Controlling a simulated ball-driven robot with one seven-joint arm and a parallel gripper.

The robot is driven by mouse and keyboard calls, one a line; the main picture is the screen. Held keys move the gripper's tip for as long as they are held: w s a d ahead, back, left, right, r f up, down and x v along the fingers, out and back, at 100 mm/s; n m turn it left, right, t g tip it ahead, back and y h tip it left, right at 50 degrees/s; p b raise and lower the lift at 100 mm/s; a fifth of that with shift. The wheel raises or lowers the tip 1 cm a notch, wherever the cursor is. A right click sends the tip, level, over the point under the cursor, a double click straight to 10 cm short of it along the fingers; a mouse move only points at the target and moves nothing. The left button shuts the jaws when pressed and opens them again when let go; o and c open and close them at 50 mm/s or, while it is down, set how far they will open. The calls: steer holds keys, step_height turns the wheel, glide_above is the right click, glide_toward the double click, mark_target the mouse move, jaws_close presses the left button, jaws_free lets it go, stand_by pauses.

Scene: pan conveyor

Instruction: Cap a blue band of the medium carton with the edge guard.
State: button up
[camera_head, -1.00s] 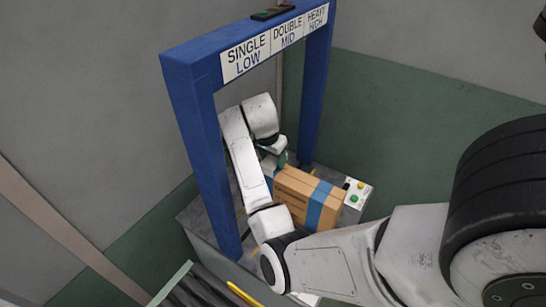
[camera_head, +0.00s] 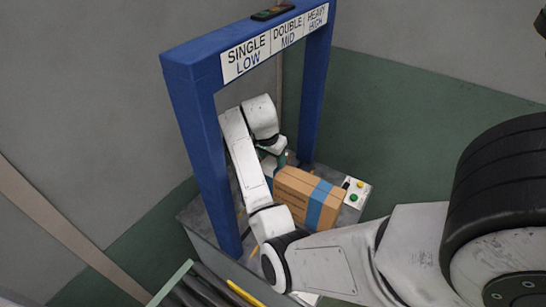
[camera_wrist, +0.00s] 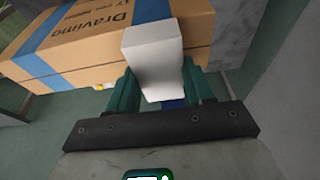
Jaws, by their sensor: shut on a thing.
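The medium carton (camera_head: 294,194) is a brown box standing on the grey table in the blue frame. One blue band (camera_head: 318,204) shows near its right end. In the wrist view the carton (camera_wrist: 95,45) has a blue band (camera_wrist: 52,32) at left and another blue band (camera_wrist: 153,10) at upper centre. My gripper (camera_wrist: 153,82) is shut on the edge guard (camera_wrist: 153,55), a pale grey block between its green fingers. The guard overlaps the carton's near edge, in line with the upper-centre band, and hides part of it. I cannot tell whether it touches.
A blue frame (camera_head: 199,150) with a white height sign (camera_head: 275,40) arches over the grey table (camera_head: 200,222). A small button box (camera_head: 355,192) is right of the carton. Conveyor rollers (camera_head: 190,290) with a yellow rail (camera_head: 243,292) lie at the front.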

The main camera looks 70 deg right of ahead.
steer(key=shift+f+b, duration=0.45)
steer(key=shift+f, duration=0.45)
steer(key=o, duration=1.1)
steer(key=shift+c, duration=0.2)
step_height(320, 180, up, 3)
steer(key=shift+f, duration=0.1)
steer(key=s+a+r+p, duration=0.2)
steer(key=s+a+r, duration=0.5)
steer(key=s+r, duration=0.3)
steer(key=shift+s+a+r+p, duration=0.15)
steer(key=shift+s+p, duration=0.15)
steer(key=shift+s, duration=0.7)
